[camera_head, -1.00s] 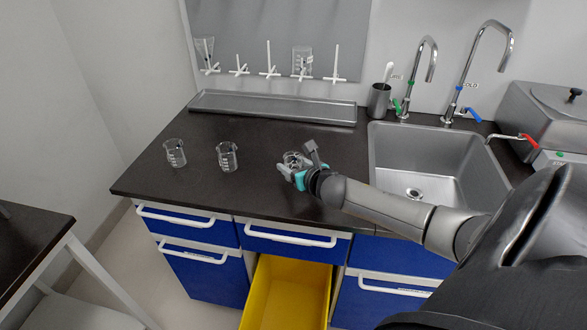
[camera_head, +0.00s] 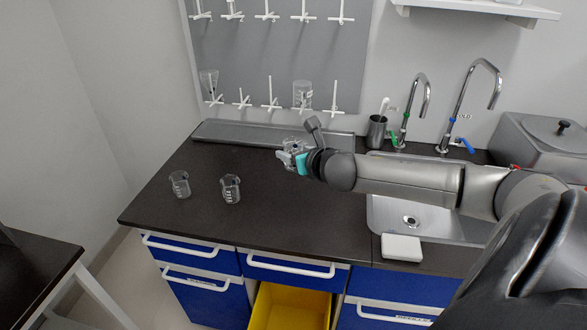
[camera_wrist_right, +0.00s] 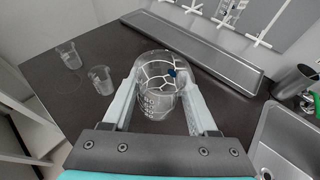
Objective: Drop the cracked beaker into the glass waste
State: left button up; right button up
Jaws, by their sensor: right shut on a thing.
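The cracked beaker (camera_wrist_right: 158,85) is clear glass with white crack lines and a small blue spot. It sits between the two pale fingers of my right gripper (camera_wrist_right: 160,105), which is shut on it. In the head view the beaker (camera_head: 293,145) is held above the dark counter, partly hidden by my right gripper (camera_head: 291,158). A yellow bin (camera_head: 290,308) stands in the opening below the counter, under the middle drawer, cut off by the picture's lower edge. No label shows on it. My left gripper is not in view.
Two clear beakers (camera_head: 179,184) (camera_head: 230,188) stand on the counter (camera_head: 270,220) to the left. A steel tray (camera_head: 225,132) and a peg rack (camera_head: 270,60) are behind. The sink (camera_head: 385,215) and a white block (camera_head: 401,247) are right. The front middle counter is clear.

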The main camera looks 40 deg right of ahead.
notch_tip(320, 180, up, 5)
jog(key=shift+f+p, duration=0.1)
jog(key=shift+p, duration=0.3)
jog(key=shift+a, duration=0.1)
